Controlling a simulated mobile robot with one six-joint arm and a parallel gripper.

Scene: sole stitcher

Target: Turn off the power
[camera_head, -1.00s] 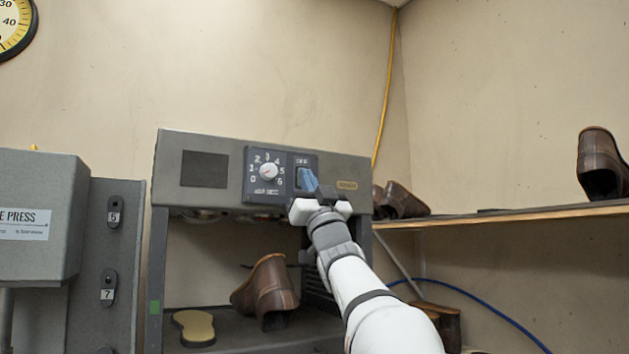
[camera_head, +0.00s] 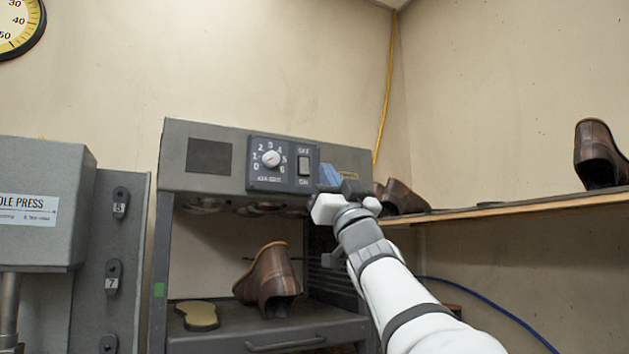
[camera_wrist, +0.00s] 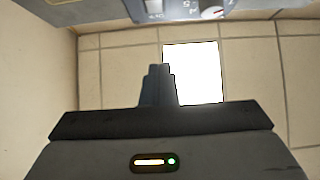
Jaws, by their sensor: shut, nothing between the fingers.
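The power switch (camera_head: 304,166) is a grey rocker on the dark control panel, with OFF printed above it and ON below. I cannot tell for sure which end is pressed in. The dark panel (camera_head: 266,181) also holds a white dial, numbered 0 to 6, left of the switch. In the wrist view the shut fingers (camera_wrist: 156,84) point toward the machine, and part of the panel (camera_wrist: 180,9) shows at the top edge.
A brown shoe (camera_head: 270,280) and a yellow sole (camera_head: 199,316) rest on the machine's lower shelf. A grey sole press (camera_head: 40,207) stands at the left. A wooden wall shelf (camera_head: 520,211) with shoes is at the right. A blue cable (camera_head: 487,304) hangs below it.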

